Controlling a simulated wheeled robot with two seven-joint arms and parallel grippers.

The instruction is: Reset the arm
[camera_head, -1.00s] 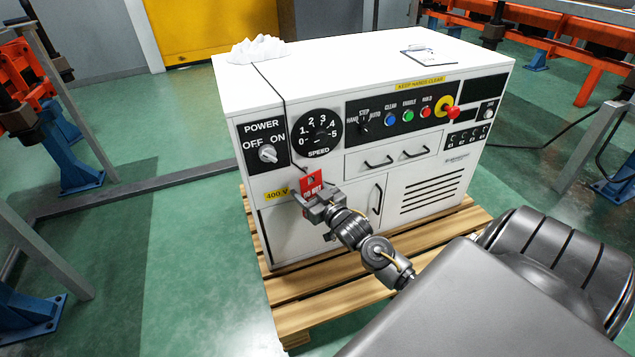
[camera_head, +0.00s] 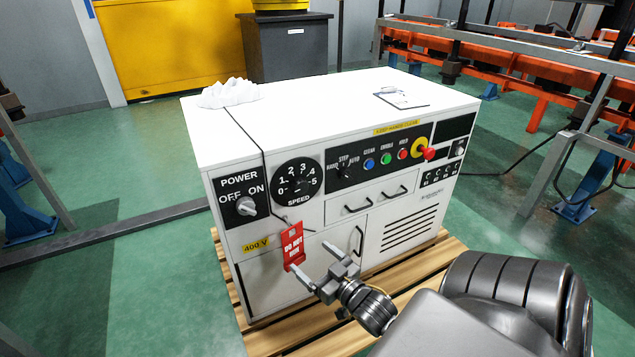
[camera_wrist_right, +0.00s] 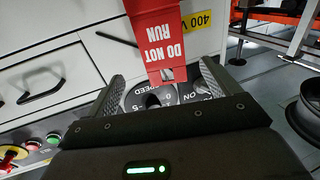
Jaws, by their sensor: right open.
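My right gripper (camera_head: 316,262) is open and empty in front of the white control cabinet (camera_head: 240,290). It is just right of and below the red "DO NOT RUN" tag (camera_head: 292,247), which hangs at the cabinet's front below the power switch (camera_head: 246,206). In the right wrist view the open fingers (camera_wrist_right: 163,88) spread to either side, and the tag (camera_wrist_right: 156,30) shows beyond the gap between them. The speed dial (camera_wrist_right: 150,98) is partly seen between the fingers. My left gripper is not in view.
The cabinet stands on a wooden pallet (camera_head: 300,333). A crumpled white item (camera_head: 229,94) and a clipboard (camera_head: 401,98) lie on its top. A red emergency knob (camera_head: 428,153) projects at the right. Orange rails (camera_head: 520,65) stand behind; green floor is open at left.

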